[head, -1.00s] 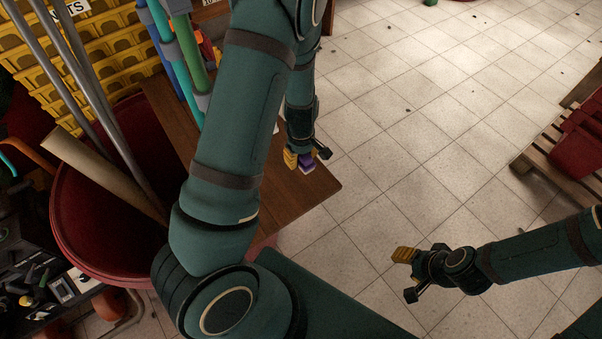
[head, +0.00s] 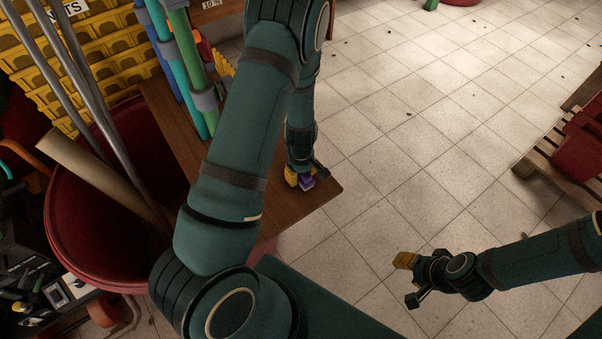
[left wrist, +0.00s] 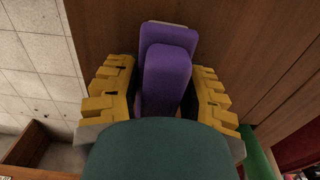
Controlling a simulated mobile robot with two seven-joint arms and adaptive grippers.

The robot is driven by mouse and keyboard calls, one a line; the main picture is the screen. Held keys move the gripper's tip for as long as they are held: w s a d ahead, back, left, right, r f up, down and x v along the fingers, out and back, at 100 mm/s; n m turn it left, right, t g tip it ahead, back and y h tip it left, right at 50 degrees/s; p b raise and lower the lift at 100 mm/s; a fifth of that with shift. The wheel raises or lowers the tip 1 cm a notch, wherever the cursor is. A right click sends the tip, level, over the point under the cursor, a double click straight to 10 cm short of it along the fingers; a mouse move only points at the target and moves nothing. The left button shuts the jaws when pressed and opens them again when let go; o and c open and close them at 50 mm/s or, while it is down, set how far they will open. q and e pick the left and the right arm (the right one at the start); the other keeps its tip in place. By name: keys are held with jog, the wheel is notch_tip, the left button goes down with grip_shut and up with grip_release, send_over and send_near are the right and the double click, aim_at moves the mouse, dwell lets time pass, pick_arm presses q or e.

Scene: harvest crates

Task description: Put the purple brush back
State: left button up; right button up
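The purple brush (left wrist: 167,80) is between the yellow fingers of my left gripper (left wrist: 160,95) in the left wrist view. In the head view the brush (head: 306,183) shows small at the tips of my left gripper (head: 301,178), over the near right end of the brown wooden table (head: 275,205). I cannot tell whether the brush touches the tabletop. My right gripper (head: 407,262) hangs over the tiled floor, apart from the table; its finger opening is not clear.
Blue and green tubes (head: 180,60) stand at the table's left side, with yellow bins (head: 95,60) behind. A dark red bin (head: 75,230) holding metal poles and a cardboard tube is at left. Red crates on a wooden pallet (head: 540,165) are at right.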

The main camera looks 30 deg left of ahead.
pick_arm(q)
jog(key=shift+o, duration=1.4)
notch_tip(320, 180, up, 13)
jog(key=p, duration=0.4)
jog(key=s+d+f+m+h, duration=0.2)
jog(key=s+d+m, duration=0.3)
jog(key=d, duration=0.4)
jog(key=s+d+f+m+t+h, duration=0.1)
jog(key=s+d+f+m, duration=0.4)
jog(key=d+m, duration=0.2)
jog(key=shift+d+t+h, duration=0.3)
jog(key=shift+d+h, duration=0.1)
jog(key=shift+d, duration=0.5)
